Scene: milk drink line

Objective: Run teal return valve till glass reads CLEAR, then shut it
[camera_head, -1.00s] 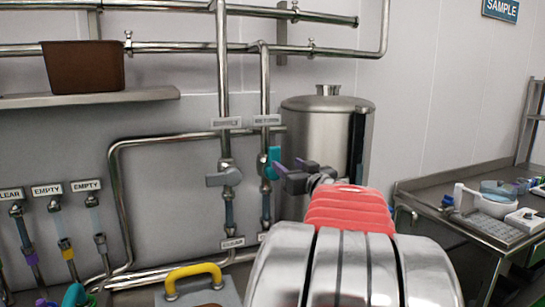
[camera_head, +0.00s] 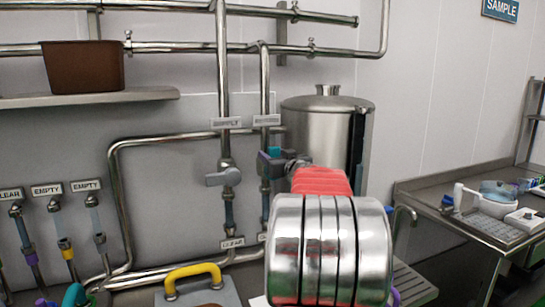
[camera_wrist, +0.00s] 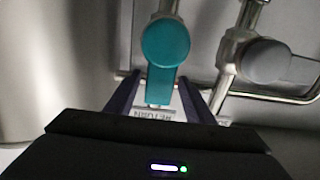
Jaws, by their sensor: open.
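The teal return valve handle (camera_head: 274,152) is on the pipe under the RETURN label (camera_head: 267,120), partly hidden by my gripper (camera_head: 268,161). In the wrist view the teal handle (camera_wrist: 165,45) has its lever along the pipe, pointing at the upside-down RETURN label (camera_wrist: 150,114). My gripper (camera_wrist: 159,80) is open, with a dark finger on each side of the lever's end. I cannot tell whether either finger touches it. The return sight glass (camera_head: 266,204) is below the valve; the label under it is mostly hidden by my arm and its word cannot be read.
The grey supply valve handle (camera_head: 223,177) sits crosswise just left, with a CLEAR label (camera_head: 233,242) below. A steel tank (camera_head: 325,115) stands behind on the right. A yellow handle (camera_head: 193,276) is low in front. A steel bench (camera_head: 440,212) is at right.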

